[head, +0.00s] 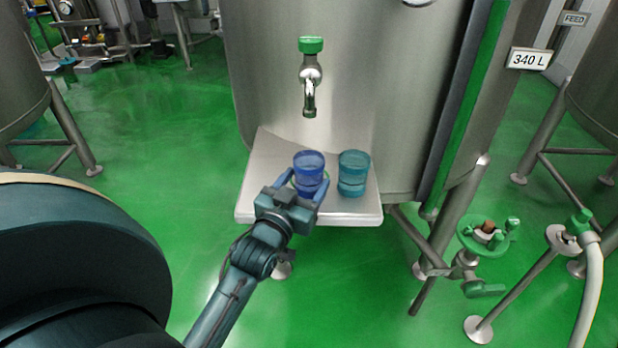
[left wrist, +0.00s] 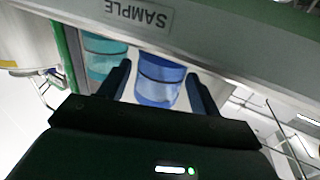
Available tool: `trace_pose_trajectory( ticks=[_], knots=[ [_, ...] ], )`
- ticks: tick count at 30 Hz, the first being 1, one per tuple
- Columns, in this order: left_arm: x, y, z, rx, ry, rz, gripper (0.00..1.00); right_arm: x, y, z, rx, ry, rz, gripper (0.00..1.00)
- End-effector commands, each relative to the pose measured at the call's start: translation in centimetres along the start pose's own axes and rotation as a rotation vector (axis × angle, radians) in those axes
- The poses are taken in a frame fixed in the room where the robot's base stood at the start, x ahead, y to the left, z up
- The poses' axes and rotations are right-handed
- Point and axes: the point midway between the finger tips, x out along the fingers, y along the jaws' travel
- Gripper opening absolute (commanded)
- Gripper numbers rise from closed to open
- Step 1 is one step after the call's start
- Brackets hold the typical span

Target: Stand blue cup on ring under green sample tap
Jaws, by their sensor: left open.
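The blue cup (head: 309,165) stands upright on the steel shelf (head: 262,160), below the green-handled sample tap (head: 310,75). A little green, apparently the ring (head: 325,175), shows beside the cup; the cup and gripper hide most of it, so I cannot tell how well the base is centred. My left gripper (head: 303,186) is open at the near side of the blue cup, one finger on each side. In the left wrist view the blue cup (left wrist: 160,80) sits between the spread fingers (left wrist: 158,88), with a gap visible at the right finger. My right gripper is not in view.
A teal cup (head: 354,172) stands just right of the blue one on the shelf. The steel tank wall (head: 265,85) rises behind. A "SAMPLE" label (left wrist: 139,13) shows in the left wrist view. A valve (head: 485,237) and hose (head: 592,290) are at the right.

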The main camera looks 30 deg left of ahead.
Motion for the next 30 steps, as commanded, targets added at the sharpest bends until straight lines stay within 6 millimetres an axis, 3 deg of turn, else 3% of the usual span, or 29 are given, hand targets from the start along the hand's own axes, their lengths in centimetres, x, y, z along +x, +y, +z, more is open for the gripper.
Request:
trace_pose_trajectory(
  ticks=[12, 20, 30],
  knots=[
    [5.0, -0.2, -0.4, 0.000, 0.000, 0.001, 0.64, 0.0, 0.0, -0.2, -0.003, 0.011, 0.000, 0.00],
    [5.2, -0.2, -0.4, 0.000, -0.001, 0.002, 0.64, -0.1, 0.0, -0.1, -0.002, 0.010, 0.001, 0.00],
    [5.2, -0.2, -0.4, 0.000, -0.001, 0.002, 0.36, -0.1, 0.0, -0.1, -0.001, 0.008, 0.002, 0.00]
  ],
)
